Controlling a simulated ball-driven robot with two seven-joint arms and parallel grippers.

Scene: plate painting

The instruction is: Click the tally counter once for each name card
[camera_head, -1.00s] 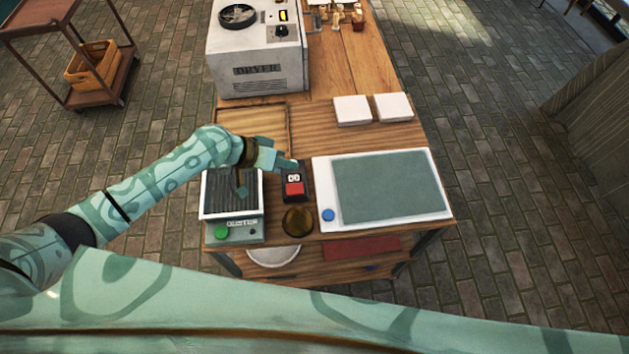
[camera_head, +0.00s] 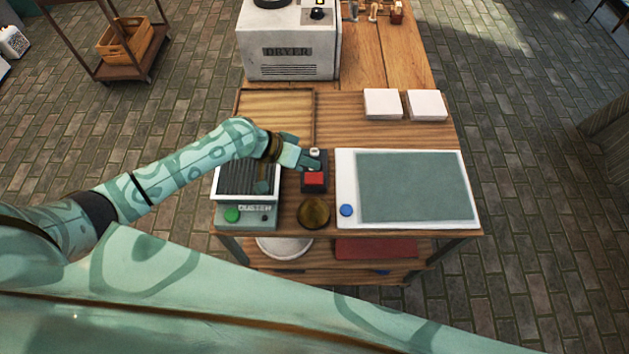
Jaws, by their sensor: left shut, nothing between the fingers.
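The tally counter (camera_head: 315,184) is a small black box with a red button and a small display at its far end. It lies on the wooden table between the duster and the white board. My left gripper (camera_head: 313,160) is shut and empty at the far part of the counter, partly covering its display, so I cannot read a number. The red button shows clear of the fingers; whether they touch the counter, I cannot tell. I cannot make out any name cards for sure; two blank white squares (camera_head: 383,103) (camera_head: 427,104) lie at the back right. My right gripper is not in view.
The duster (camera_head: 258,221) with a green button stands left of the counter, under my left arm. A round brass piece (camera_head: 314,212) is in front of it. A white board (camera_head: 408,222) with a grey-green panel and blue button lies right. The dryer (camera_head: 292,50) stands behind an empty wooden tray (camera_head: 316,120).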

